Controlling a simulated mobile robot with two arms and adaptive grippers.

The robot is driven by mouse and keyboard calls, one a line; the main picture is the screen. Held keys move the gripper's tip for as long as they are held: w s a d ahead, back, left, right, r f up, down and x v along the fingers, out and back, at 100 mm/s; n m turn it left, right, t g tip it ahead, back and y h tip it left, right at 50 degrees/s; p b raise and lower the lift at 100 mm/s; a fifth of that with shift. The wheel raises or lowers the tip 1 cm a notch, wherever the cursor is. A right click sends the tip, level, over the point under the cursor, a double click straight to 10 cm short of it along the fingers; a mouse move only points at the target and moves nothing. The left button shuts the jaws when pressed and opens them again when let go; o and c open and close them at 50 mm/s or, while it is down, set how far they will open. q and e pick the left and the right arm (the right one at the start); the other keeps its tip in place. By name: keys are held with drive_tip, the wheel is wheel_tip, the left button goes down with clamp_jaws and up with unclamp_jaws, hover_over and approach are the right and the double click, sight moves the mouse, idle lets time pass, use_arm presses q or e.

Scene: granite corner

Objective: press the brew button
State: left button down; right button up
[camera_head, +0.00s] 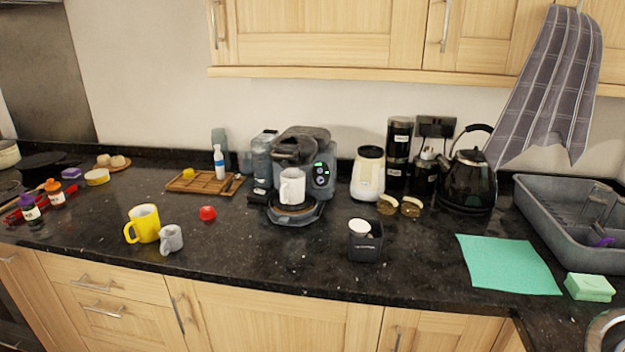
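A dark grey coffee machine (318,150) stands against the wall near the middle of the counter. Its right front has a dark control panel (321,173) with a small lit green display and round buttons; which one is the brew button is too small to tell. A white mug (292,186) stands upright on the machine's round drip tray (296,212), under the spout. Neither of my grippers shows in the head view, so nothing of mine touches the machine.
A yellow mug (143,224), a grey mug (171,239) and a red item (207,213) stand front left. A wooden tray (184,187) is left of the machine. A cream canister (368,174) and a black kettle (467,180) stand right. A dark bin (365,243) is front right.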

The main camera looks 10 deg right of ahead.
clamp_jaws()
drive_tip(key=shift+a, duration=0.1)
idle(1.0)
